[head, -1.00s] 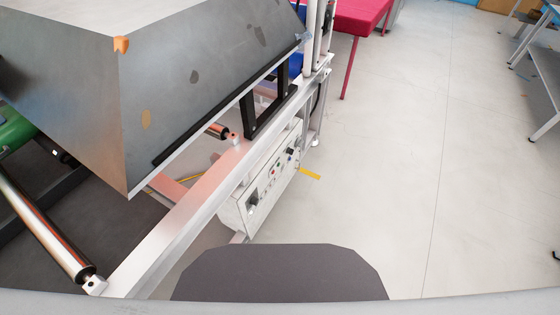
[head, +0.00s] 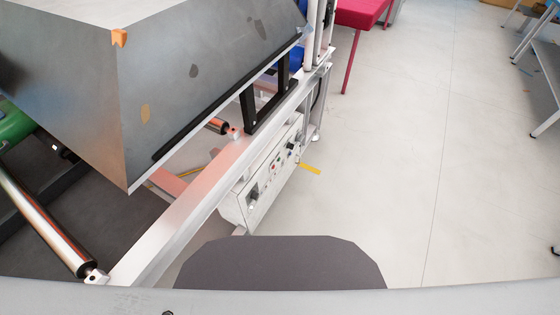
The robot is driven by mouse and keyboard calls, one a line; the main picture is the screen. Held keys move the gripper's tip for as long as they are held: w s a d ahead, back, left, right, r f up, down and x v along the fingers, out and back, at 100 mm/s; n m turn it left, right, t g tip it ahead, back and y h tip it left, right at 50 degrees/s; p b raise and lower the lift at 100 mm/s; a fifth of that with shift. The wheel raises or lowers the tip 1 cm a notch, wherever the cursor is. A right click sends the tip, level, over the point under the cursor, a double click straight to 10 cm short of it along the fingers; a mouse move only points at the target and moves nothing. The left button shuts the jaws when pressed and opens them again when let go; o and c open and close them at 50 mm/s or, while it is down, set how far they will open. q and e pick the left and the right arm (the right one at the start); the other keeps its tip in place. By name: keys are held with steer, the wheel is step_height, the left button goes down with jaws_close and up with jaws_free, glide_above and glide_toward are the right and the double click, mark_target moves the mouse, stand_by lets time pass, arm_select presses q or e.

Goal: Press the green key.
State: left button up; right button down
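A white control box (head: 262,180) hangs under the metal frame, just left of the middle of the head view. Its slanted face carries a row of small keys and knobs. A small greenish key (head: 290,146) seems to show near the far end of the row, but it is too small to be sure. A small red key (head: 273,165) sits nearer the middle of the face. A dark knob (head: 253,192) is at the near end. Neither of my grippers is in view.
A large grey metal hood (head: 190,85) stands above the frame rail (head: 190,195) at left. A steel roller (head: 45,225) lies at lower left. A red table (head: 360,14) stands at the back. The floor (head: 390,160) right of the box is clear. Blue-framed tables (head: 545,60) stand far right.

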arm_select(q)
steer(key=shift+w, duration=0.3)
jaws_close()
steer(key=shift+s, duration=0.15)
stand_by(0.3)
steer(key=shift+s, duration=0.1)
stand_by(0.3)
